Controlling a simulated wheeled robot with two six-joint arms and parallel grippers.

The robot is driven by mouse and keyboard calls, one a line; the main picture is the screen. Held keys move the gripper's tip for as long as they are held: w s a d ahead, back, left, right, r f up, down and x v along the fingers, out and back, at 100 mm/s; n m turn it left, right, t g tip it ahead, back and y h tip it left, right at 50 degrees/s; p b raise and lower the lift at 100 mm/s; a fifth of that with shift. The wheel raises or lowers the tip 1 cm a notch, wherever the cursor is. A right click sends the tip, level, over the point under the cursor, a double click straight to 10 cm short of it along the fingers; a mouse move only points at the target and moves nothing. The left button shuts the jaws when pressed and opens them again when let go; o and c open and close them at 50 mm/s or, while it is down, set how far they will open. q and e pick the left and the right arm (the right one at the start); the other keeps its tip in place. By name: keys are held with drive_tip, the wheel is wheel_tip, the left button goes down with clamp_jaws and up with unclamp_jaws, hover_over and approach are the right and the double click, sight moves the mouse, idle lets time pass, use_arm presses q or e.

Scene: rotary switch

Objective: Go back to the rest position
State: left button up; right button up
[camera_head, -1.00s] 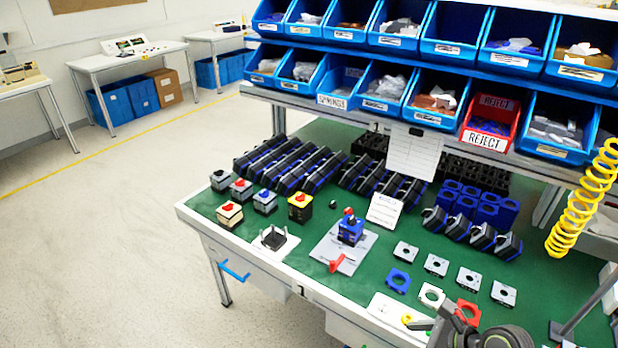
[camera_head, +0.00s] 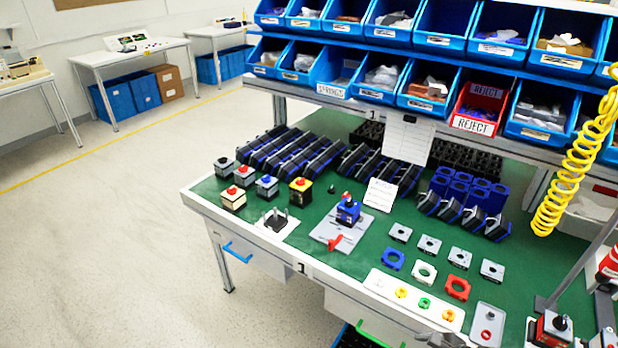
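A blue rotary switch (camera_head: 348,211) with a dark and red top stands upright on a grey plate (camera_head: 325,232) on the green bench. A red part (camera_head: 336,242) lies at the plate's front. A small grey piece of my arm, probably my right gripper (camera_head: 446,340), shows at the bottom edge, in front of the bench and apart from the switch. Its fingers are too cut off to tell open from shut. My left gripper is out of view.
The green bench (camera_head: 378,262) holds several finished switches at left, black and blue parts behind, and coloured rings at right. A yellow coiled hose (camera_head: 580,165) hangs at right. Floor at left is clear.

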drive_tip(key=s+d+f+n+g+h, duration=0.1)
drive_tip(key=s+d+f+n+h, duration=0.2)
drive_tip(key=f, duration=0.4)
drive_tip(key=s+d+f+n, duration=0.2)
drive_tip(key=s+f+n, duration=0.1)
drive_tip(key=s+f, duration=0.4)
drive_tip(key=s+d+f+n+g+h, duration=0.1)
drive_tip(key=s+d+f+n+h, duration=0.15)
drive_tip(key=f, duration=0.55)
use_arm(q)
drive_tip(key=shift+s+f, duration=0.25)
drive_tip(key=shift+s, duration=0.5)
use_arm(e)
drive_tip(key=s+a+f+n+g, duration=0.1)
drive_tip(key=s+f+n, duration=0.4)
drive_tip(key=s, duration=0.6)
drive_tip(key=s+f+n+g, duration=0.1)
drive_tip(key=s+f+n, duration=0.4)
drive_tip(key=s+n, duration=0.3)
drive_tip(key=s, duration=0.3)
drive_tip(key=shift+a+f+n+h, duration=0.3)
drive_tip(key=shift+a+n+h, duration=0.05)
drive_tip(key=shift+a, duration=0.05)
